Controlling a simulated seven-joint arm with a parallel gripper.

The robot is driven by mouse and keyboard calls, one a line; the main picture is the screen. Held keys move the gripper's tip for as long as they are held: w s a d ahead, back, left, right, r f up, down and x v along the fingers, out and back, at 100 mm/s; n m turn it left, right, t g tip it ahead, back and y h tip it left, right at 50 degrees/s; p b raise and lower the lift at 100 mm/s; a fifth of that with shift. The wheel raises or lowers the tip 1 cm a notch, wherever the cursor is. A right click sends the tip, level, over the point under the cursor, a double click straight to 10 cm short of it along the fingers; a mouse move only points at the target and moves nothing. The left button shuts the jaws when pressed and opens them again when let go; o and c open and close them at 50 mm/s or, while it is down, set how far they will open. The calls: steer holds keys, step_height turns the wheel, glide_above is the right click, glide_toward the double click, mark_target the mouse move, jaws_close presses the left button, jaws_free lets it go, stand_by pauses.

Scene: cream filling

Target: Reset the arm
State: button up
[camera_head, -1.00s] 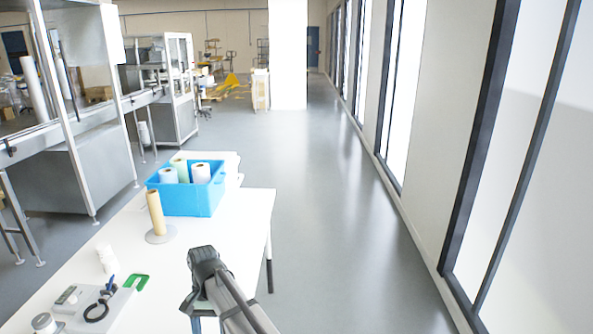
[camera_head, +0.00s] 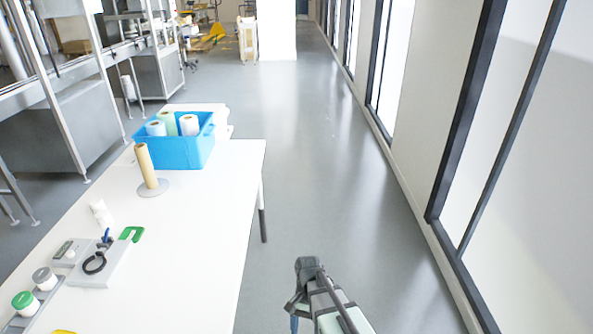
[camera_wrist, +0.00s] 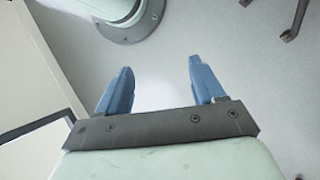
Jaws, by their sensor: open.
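My gripper (camera_wrist: 158,80) shows in the wrist view with its two blue fingers spread apart and nothing between them. Below the fingers lies bare grey floor. In the head view my arm (camera_head: 318,290) is at the bottom, to the right of the white table (camera_head: 215,215) and clear of it. Only a bit of a blue finger shows at the arm's lower left there; the rest of the gripper is hidden behind the arm.
On the table are a blue crate (camera_head: 188,152) with several rolls, a brown roll on a stand (camera_head: 147,168), a white bottle (camera_head: 101,213), a grey tool holder (camera_head: 92,260) and lidded jars (camera_head: 26,302). Open floor (camera_head: 320,170) lies between the table and the windowed wall.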

steer(key=s+d+f+n, duration=0.2)
steer(key=s+d+f, duration=0.5)
steer(key=s+f, duration=0.3)
steer(key=s+d+f+n, duration=0.3)
steer(key=s+d+f, duration=0.4)
steer(key=s+f, duration=0.3)
steer(key=s, duration=0.4)
steer(key=shift+g, duration=0.4)
steer(key=shift+d, duration=0.1)
steer(key=shift+c, duration=0.2)
stand_by(0.4)
